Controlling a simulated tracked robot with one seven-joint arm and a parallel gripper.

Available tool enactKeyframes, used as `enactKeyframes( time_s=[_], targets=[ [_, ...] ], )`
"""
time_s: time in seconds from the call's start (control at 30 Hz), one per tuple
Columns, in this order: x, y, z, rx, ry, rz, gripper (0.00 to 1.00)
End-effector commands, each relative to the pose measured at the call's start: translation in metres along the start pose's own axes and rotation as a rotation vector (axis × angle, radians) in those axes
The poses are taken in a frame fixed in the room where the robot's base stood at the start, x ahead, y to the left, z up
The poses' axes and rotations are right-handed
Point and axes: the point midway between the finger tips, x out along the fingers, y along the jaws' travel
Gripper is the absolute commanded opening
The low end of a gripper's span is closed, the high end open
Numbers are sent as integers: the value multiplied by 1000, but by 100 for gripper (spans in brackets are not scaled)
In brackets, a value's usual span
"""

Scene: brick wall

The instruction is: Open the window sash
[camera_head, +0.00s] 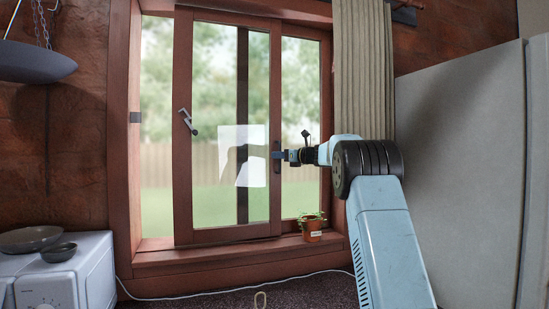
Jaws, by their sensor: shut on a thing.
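The window sash (182,75) is a brown wooden frame with glass, standing in the brown window frame (121,150). A gap showing the outdoors lies between its left stile and the left jamb. A dark vertical bar (243,80) shows behind its glass. A metal lever handle (188,122) sits on its left stile. A dark pull (277,158) is on its right stile. My gripper (282,155) reaches in from the right and is shut on this pull. The fingertips are small here and partly merge with the dark pull.
A potted plant (312,230) stands on the sill (215,258) below my gripper. A beige curtain (362,70) hangs close above my arm. A grey cabinet (460,160) stands at the right. A white appliance (70,280) with bowls is at the lower left.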

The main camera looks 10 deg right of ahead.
Motion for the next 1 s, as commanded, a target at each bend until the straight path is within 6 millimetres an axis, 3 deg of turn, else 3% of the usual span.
enactKeyframes(
  time_s=[0.07, 0.1, 0.2, 0.57, 1.0],
  targets=[
    [-1, -1, 0, -1, 0, -3, 0],
    [-1, -1, 0, -1, 0, -3, 20],
    [-1, -1, 0, 0, 0, -2, 29],
    [-8, -1, 0, 1, 0, -2, 29],
    [-86, -1, -1, 1, 1, -5, 29]
  ],
)
